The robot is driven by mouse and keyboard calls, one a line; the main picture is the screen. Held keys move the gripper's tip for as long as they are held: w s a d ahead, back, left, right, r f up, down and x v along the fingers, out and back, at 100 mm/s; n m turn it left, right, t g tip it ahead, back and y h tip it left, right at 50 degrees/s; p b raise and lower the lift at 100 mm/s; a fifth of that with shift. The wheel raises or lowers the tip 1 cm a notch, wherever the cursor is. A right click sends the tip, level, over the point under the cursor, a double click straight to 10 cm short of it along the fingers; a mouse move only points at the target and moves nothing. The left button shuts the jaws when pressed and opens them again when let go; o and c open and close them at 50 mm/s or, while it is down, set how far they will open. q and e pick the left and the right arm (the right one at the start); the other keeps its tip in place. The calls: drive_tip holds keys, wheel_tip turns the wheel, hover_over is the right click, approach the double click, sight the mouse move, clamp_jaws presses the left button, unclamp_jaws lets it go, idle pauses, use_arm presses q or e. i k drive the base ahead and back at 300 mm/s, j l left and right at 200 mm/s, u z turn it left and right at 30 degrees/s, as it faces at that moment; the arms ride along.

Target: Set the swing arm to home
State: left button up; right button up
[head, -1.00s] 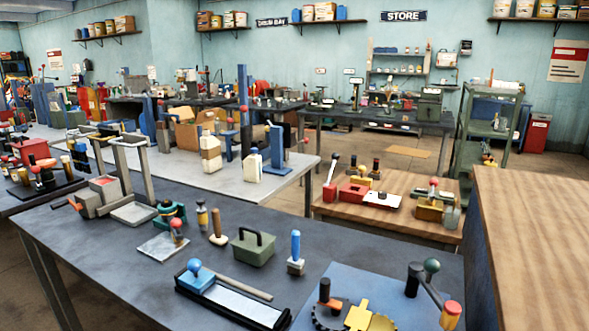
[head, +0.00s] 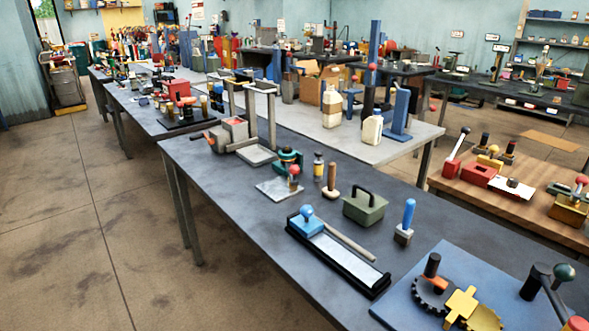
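Neither gripper is in this view. I cannot tell for sure which part is the swing arm. A dark crank-like arm (head: 541,280) with a green ball stands on the blue board at the lower right, cut by the frame edge. On the pale table, a tall blue post (head: 375,42) with a red ball stands beside a blue upright stand (head: 401,113). Two cream jugs stand near them, one with a brown band (head: 331,106) and one plain (head: 372,131).
The dark near table (head: 330,176) holds a black tray (head: 352,272) with a blue knob, a green box (head: 365,208) and several small tools. A wooden bench (head: 455,190) stands at right. The concrete floor (head: 60,210) at left is clear.

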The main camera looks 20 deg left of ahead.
sight(293, 171)
drive_tip(key=i+j+z, duration=0.1)
drive_tip(key=j, duration=0.7)
drive_tip(key=j+z, duration=0.15)
drive_tip(key=j, duration=0.7)
drive_tip(key=i, duration=0.05)
